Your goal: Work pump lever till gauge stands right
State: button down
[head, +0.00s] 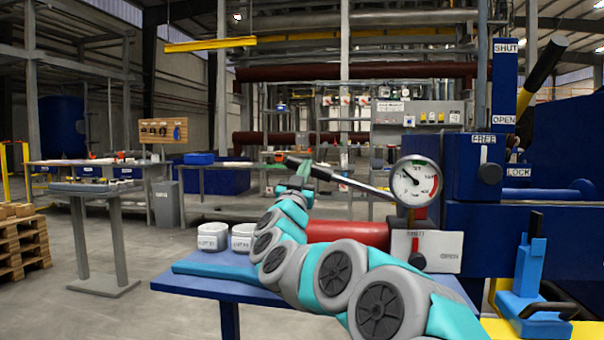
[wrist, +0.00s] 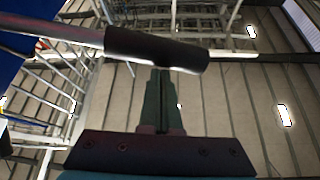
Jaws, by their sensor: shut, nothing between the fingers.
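The pump lever is a pale steel rod (head: 366,187) with a black grip (wrist: 155,48). It slants up and left from the pump, beside the gauge. My gripper (head: 304,170) is at the grip end of the lever. In the wrist view my gripper (wrist: 162,72) is shut, with its fingertips close against or just behind the grip and nothing between them; contact is unclear. The round white gauge (head: 416,182) has a green band at its top and red at its lower right. Its dark needle points up and left.
A red cylinder (head: 345,232) lies behind my arm on the blue bench (head: 215,283). Below the gauge is a SHUT/OPEN valve plate (head: 440,250). The blue press (head: 560,150) with FREE/LOCK labels fills the right.

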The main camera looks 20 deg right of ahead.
jog(key=b+v, duration=0.1)
jog(key=v, duration=0.8)
jog(key=shift+a+f, duration=0.15)
jog(key=shift+f, duration=0.15)
dwell(0.5)
